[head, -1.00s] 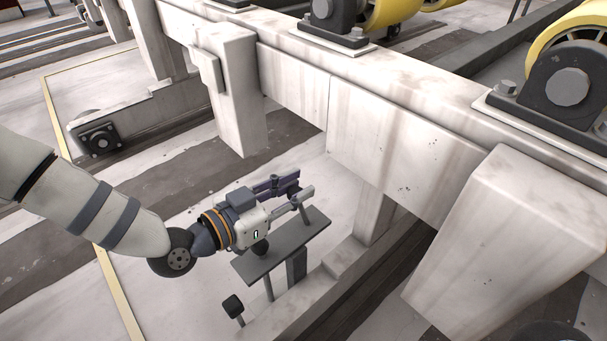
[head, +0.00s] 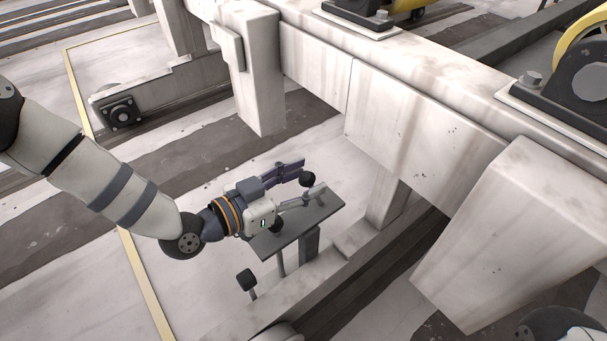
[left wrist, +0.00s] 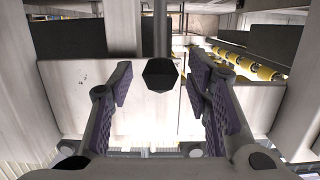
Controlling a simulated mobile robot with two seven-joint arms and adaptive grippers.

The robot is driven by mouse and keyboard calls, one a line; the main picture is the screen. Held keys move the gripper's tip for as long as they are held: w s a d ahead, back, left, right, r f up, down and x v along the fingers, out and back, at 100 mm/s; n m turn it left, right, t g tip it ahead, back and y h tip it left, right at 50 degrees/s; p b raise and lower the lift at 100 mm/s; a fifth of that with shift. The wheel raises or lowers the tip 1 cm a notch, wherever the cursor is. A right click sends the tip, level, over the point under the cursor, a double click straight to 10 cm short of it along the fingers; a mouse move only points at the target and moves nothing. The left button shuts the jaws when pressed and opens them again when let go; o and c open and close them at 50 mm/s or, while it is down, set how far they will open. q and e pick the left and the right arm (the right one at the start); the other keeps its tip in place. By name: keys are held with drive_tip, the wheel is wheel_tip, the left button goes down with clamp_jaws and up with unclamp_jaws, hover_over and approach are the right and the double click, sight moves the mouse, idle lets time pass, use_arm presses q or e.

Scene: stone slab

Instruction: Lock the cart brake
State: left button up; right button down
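A brake lever with a black knob (head: 307,178) stands by the grey plate (head: 318,222) beneath the pale beam. My left gripper (head: 304,180) is open, with its fingers pointing right in the head view and the knob near their tips. In the left wrist view, the knob (left wrist: 160,74) and its thin rod show between the two spread fingers, with a gap on each side. I see no finger touching it. The gripper body hides part of the plate. A second black knob (head: 246,279) on a short rod stands lower left. My right gripper is out of view.
The heavy pale beam (head: 420,120) and its posts (head: 258,75) stand close beyond and to the right of the gripper. A large slanted block (head: 510,230) fills the right side. Open floor (head: 180,295) lies to the left, with a yellow line (head: 140,270).

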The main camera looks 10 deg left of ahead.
use_arm(q)
drive_tip(key=shift+r, duration=0.15)
drive_tip(key=v, duration=1.2)
